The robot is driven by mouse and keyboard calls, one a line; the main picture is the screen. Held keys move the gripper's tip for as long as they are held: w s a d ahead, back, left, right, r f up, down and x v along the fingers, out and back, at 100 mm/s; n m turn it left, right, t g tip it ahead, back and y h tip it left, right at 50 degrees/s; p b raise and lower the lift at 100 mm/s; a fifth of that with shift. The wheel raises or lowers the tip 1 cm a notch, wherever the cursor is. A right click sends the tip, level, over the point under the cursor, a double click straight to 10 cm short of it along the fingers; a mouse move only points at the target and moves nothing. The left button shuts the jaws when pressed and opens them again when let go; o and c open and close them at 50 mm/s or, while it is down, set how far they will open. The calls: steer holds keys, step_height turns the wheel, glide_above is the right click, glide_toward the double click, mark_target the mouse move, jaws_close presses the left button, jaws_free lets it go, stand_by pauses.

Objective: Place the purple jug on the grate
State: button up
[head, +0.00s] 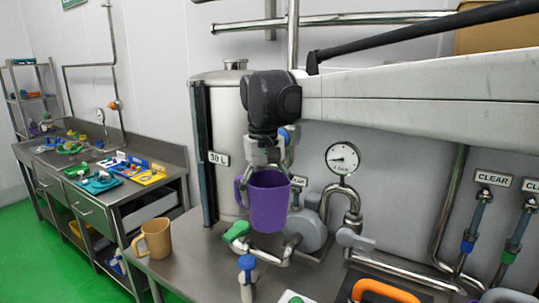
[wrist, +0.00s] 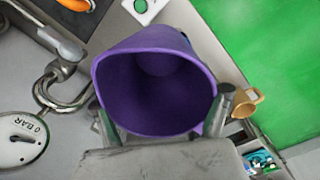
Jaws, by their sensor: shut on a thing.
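The purple jug (head: 270,205) hangs upright in my gripper (head: 268,168), with its handle to the left in the head view. It is above the steel counter, in front of the tank and pump. In the wrist view the jug (wrist: 155,85) fills the middle, its open mouth facing the camera and its inside empty. The fingers of my gripper (wrist: 165,118) lie on both sides of its rim, shut on it. I cannot make out a grate in either view.
A tan jug (head: 155,238) stands at the counter's left edge. A steel tank (head: 225,130), a pump (head: 305,230), a gauge (head: 342,158) and pipes with green, blue and orange handles crowd the counter (head: 190,250). A side bench (head: 100,170) with coloured tools stands left.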

steer(key=w+d+m, duration=0.3)
steer(key=d+m, duration=0.1)
steer(key=d, duration=1.6)
steer(key=shift+d+m, duration=0.3)
steer(key=shift+d, duration=0.1)
